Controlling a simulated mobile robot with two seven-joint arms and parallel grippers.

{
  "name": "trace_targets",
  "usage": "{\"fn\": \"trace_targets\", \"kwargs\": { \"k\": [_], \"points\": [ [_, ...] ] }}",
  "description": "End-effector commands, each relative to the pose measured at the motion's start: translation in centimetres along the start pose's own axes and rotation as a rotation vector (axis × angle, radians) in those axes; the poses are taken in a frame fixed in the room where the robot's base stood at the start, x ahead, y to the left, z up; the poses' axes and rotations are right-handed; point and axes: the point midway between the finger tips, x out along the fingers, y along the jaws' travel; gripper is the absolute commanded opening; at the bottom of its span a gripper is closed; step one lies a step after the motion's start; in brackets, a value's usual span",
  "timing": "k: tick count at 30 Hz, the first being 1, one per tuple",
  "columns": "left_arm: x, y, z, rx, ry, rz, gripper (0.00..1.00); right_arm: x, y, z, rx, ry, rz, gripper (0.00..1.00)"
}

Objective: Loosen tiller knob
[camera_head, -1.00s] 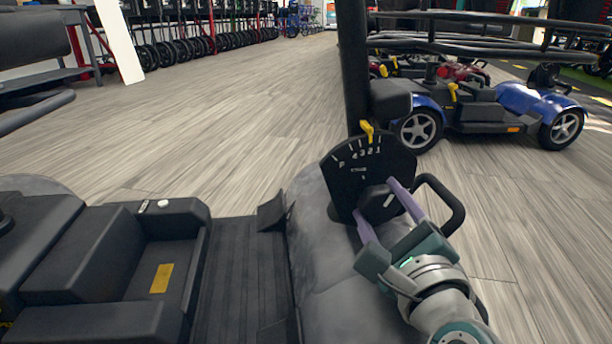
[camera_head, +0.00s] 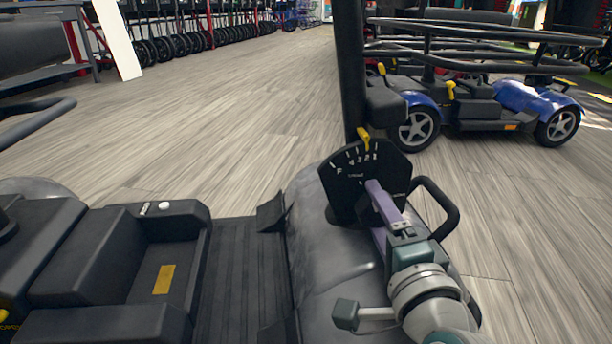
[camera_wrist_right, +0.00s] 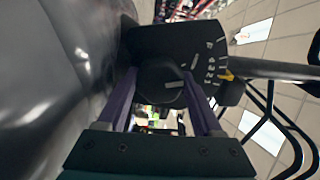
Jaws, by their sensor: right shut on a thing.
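The tiller knob (camera_wrist_right: 160,82) is a round black knob with a pale line, on a black scale plate (camera_head: 343,180) with white numbers, at the scooter's tiller. My right gripper (camera_head: 376,190) is shut on the knob. In the right wrist view, its two purple fingers lie on either side of the knob. In the head view, the near finger hides most of the knob. A yellow pointer (camera_head: 363,138) stands at the plate's top edge, beside the black tiller post (camera_head: 351,70). My left gripper is out of view.
A black loop handle (camera_head: 450,205) curves close to the right of the gripper. The grey scooter body (camera_head: 320,270) lies below, with a dark footwell (camera_head: 235,270) to its left. A blue scooter (camera_head: 530,100) stands behind right. Wooden floor (camera_head: 220,120) is open behind.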

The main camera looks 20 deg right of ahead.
Motion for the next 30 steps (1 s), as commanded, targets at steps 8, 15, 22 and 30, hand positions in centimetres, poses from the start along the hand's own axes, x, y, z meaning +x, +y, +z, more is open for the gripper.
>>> {"fn": "trace_targets", "kwargs": {
  "k": [8, 15, 22, 30],
  "points": [
    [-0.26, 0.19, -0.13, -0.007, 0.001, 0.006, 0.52, -0.04, 0.11, 0.02, -0.107, -0.001, 0.004, 0.12],
    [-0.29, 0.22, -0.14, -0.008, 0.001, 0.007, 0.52, -0.03, 0.11, 0.01, -0.137, -0.001, 0.003, 0.12],
    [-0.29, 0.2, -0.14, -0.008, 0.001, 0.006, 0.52, -0.03, 0.11, 0.02, -0.141, -0.001, 0.002, 0.12],
    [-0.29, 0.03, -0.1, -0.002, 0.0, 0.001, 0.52, -0.02, 0.06, 0.02, -0.14, -0.001, 0.001, 0.86]
  ]
}}
